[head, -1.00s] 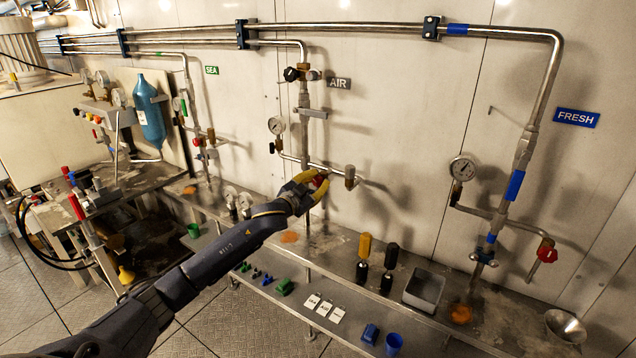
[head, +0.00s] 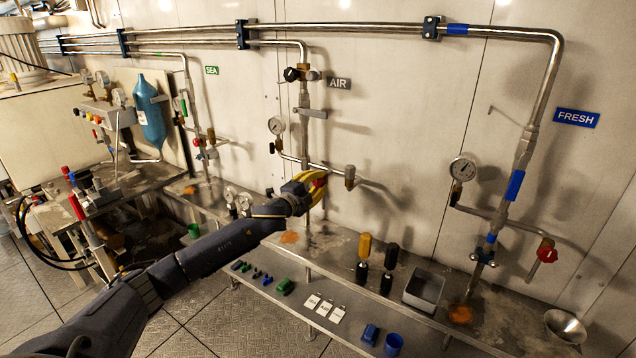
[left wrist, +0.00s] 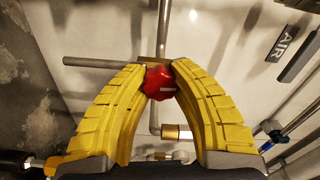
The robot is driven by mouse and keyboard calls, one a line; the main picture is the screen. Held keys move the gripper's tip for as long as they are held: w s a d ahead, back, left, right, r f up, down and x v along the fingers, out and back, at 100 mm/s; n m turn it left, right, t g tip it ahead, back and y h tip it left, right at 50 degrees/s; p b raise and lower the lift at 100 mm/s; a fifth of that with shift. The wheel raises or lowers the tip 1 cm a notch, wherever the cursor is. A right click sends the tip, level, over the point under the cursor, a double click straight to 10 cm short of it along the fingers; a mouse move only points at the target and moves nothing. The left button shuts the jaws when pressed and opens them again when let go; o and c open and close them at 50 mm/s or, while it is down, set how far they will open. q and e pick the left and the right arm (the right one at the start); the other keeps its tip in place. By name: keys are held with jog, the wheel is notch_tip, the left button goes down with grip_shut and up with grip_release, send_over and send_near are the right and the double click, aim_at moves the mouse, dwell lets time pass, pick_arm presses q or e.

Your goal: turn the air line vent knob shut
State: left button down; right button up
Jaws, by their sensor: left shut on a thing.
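The air line vent knob is a red lobed knob (left wrist: 160,83) with a pale mark on its face, in the middle of the left wrist view. In the head view the red knob (head: 320,182) shows only in part, at the lower end of the air line under the AIR sign (head: 339,84). My left gripper (left wrist: 159,74) has yellow ribbed fingers shut on the knob, one on each side. In the head view the left gripper (head: 318,184) reaches the knob from the left and hides part of it. My right gripper is not in view.
A pressure gauge (head: 276,126) and a side valve (head: 349,177) sit close to the knob on the air line. A steel bench (head: 330,255) runs below, with yellow (head: 364,247) and black (head: 391,257) handled tools and a grey bin (head: 425,290). The FRESH line (head: 515,185) stands to the right.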

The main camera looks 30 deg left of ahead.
pick_arm(q)
jog(key=shift+a+f+m, duration=0.15)
jog(key=shift+f+m, duration=0.05)
jog(key=shift+m, duration=0.3)
dwell(0.3)
jog(key=c, duration=1.3)
grip_release()
jog(key=shift+a, duration=0.1)
jog(key=o, duration=0.3)
jog(key=shift+r, duration=0.15)
jog(key=shift+o, duration=0.2)
jog(key=s+a, duration=0.1)
jog(key=s, duration=1.1)
jog(key=shift+o, duration=0.2)
